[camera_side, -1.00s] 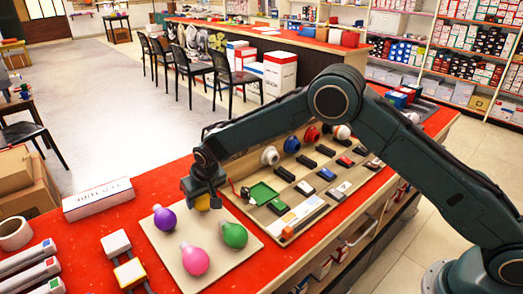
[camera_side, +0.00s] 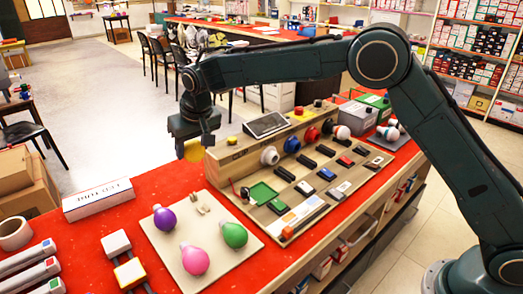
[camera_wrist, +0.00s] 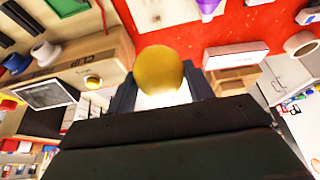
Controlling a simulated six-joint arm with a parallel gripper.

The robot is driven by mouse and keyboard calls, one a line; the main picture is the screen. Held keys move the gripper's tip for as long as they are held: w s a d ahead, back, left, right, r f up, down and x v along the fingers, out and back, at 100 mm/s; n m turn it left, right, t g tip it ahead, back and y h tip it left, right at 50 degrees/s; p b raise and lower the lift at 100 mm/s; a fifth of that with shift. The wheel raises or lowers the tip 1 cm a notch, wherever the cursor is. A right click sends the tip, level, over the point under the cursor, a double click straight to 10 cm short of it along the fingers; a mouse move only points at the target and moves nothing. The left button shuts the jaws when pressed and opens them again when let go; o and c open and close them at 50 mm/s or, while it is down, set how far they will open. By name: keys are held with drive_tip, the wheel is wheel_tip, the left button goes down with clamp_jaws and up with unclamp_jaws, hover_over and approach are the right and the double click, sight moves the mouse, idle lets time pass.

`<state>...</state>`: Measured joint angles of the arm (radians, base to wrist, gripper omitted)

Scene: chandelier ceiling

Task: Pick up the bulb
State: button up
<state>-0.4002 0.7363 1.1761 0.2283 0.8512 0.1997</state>
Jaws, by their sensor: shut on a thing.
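A yellow bulb (camera_side: 193,150) is in my gripper (camera_side: 190,135), held well above the red counter with its round end down. In the wrist view the yellow bulb (camera_wrist: 160,68) sits between the two jaws of my gripper (camera_wrist: 160,92), which are shut on it; its neck is mostly hidden. Below, a beige board (camera_side: 215,257) holds a purple bulb (camera_side: 165,217), a pink bulb (camera_side: 195,260) and a green bulb (camera_side: 234,235), lying apart from one another. A small pale holder (camera_side: 201,205) stands bare at the back of the board.
A test panel (camera_side: 235,165) with a screen, switches and round sockets stands right of the board. A long white box (camera_side: 98,199) lies left on the red counter (camera_side: 145,190).

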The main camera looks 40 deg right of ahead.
sight(192, 141)
drive_tip(key=shift+r, duration=1.6)
drive_tip(key=shift+d, duration=0.1)
drive_tip(key=s+d+f, duration=0.2)
drive_tip(key=d+f, duration=0.1)
drive_tip(key=d, duration=0.6)
drive_tip(key=s+d+f, duration=0.2)
drive_tip(key=d+f, duration=0.2)
drive_tip(key=d, duration=0.6)
drive_tip(key=s+d+f+y, duration=0.1)
drive_tip(key=s+d+f, duration=0.2)
drive_tip(key=d, duration=0.6)
drive_tip(key=shift+d+f, duration=0.25)
drive_tip(key=shift+f, duration=0.3)
drive_tip(key=shift+s+f, duration=0.1)
drive_tip(key=shift+f, duration=3.75)
drive_tip(key=shift+f, duration=0.1)
drive_tip(key=shift+w, duration=1.35)
